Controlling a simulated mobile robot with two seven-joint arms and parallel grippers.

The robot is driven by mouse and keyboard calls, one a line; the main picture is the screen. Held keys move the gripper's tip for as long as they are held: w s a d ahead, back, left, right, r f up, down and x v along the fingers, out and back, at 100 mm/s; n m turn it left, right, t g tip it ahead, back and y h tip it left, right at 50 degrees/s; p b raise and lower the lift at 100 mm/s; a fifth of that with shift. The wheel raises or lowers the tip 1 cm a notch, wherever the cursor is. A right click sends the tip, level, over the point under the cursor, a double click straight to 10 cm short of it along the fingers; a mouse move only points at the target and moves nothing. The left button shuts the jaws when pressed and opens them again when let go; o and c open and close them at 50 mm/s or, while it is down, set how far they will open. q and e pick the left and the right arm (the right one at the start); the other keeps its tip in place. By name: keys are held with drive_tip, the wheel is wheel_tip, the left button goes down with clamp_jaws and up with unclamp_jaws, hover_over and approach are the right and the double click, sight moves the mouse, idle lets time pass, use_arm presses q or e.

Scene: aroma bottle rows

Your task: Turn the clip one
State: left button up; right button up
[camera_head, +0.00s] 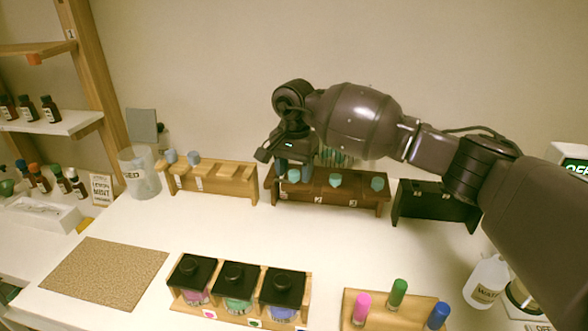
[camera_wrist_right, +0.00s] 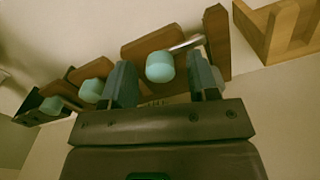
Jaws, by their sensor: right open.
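A dark brown rack (camera_head: 330,193) with numbered slots stands along the back of the table and holds teal-capped pieces. One teal cap (camera_head: 294,176) is at its left end, by my right gripper (camera_head: 287,168). Two more, a middle cap (camera_head: 335,180) and a right cap (camera_head: 377,183), stand to its right. In the right wrist view, my right gripper (camera_wrist_right: 163,72) is open. Its fingers are on either side of a teal cap (camera_wrist_right: 160,66); I cannot tell whether they touch it. A grey rod (camera_wrist_right: 187,43) shows beside this cap. Which piece is the clip is not clear. My left gripper is not in view.
A light wooden rack (camera_head: 215,182) stands left of the brown one and a black rack (camera_head: 432,205) right of it. In front are black-lidded jars (camera_head: 236,273) and a wooden stand (camera_head: 385,312) with coloured pegs. The table's middle is clear.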

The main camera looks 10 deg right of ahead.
drive_tip(key=shift+c, duration=0.3)
drive_tip(key=c, duration=0.9)
drive_tip(key=shift+o, duration=0.2)
